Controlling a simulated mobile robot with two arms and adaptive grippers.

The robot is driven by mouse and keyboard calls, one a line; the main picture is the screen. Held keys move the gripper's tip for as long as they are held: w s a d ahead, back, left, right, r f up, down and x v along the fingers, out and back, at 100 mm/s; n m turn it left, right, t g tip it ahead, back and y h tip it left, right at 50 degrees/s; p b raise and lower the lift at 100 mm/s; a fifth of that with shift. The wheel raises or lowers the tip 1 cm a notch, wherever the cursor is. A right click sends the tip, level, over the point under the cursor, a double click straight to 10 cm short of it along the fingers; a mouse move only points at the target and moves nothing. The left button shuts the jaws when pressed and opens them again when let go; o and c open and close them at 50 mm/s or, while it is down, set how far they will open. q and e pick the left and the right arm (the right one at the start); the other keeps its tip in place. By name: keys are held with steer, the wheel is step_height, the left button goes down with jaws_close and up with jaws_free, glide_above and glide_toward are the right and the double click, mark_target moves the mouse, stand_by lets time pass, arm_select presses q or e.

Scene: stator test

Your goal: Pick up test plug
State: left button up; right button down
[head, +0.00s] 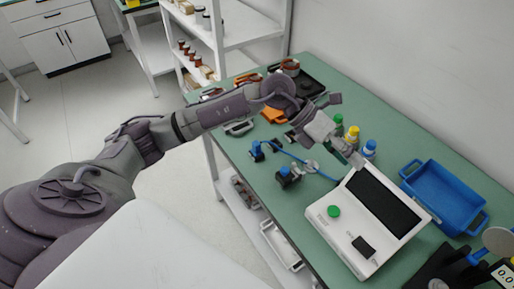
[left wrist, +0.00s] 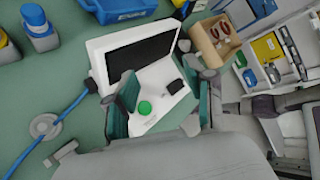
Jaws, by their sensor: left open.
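A white tester (head: 335,228) with a dark screen, a green button (head: 334,211) and a small black block (head: 364,247) stands on the green table. The black block also shows in the left wrist view (left wrist: 176,87). I cannot tell for sure whether this block is the test plug. A blue cable (head: 283,151) runs over the table to the tester's side. My left gripper (head: 353,158) is open and empty, above the tester's screen end in the head view. In the left wrist view its fingers (left wrist: 166,92) spread across the tester's front. My right gripper is out of view.
A blue tray (head: 444,199) lies beyond the tester. Small bottles with green, yellow (head: 352,134) and blue caps stand near the gripper. Black-and-blue parts (head: 287,177) stand left of the tester. A wall borders the table's far side.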

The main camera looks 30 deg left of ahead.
arm_select(q)
steer(key=w+a+f+y, duration=0.25)
steer(key=a+y, duration=0.45)
steer(key=a, duration=0.8)
step_height(320, 180, up, 2)
steer(key=n+g+y, duration=0.1)
steer(key=y, duration=0.3)
glide_above(257, 143)
steer(key=shift+y, duration=0.3)
steer(key=f, duration=0.4)
steer(key=f+p, duration=0.1)
steer(key=f, duration=0.2)
steer(key=shift+a+f, duration=0.2)
steer(key=shift+f, duration=0.15)
step_height(257, 143, down, 5)
steer(key=shift+d+r+p, duration=0.15)
steer(key=shift+r+p, duration=0.05)
steer(key=shift+p, duration=0.95)
steer(key=shift+f, duration=0.6)
jaws_close()
